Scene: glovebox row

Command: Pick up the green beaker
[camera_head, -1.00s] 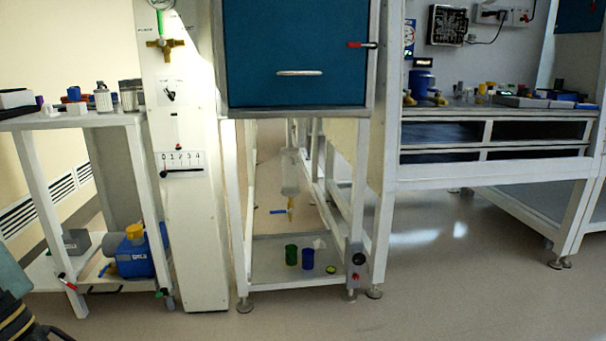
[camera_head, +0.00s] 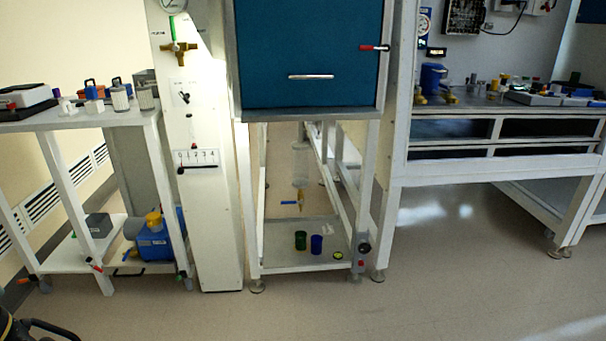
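The green beaker (camera_head: 300,240) is small and dark green. It stands upright on the low shelf (camera_head: 280,261) of the white frame under the blue-fronted cabinet. A blue beaker (camera_head: 317,244) stands just to its right, with a small gap or touching; I cannot tell which. My gripper's fingers do not show in this view, only a dark part of my own body at the lower left corner.
A small yellow-green round item (camera_head: 338,254) lies right of the beakers. A valve with a blue handle (camera_head: 300,200) hangs above the shelf. Frame legs (camera_head: 370,190) flank it. A white column (camera_head: 205,230) and cart (camera_head: 85,118) stand left. The floor in front (camera_head: 330,310) is clear.

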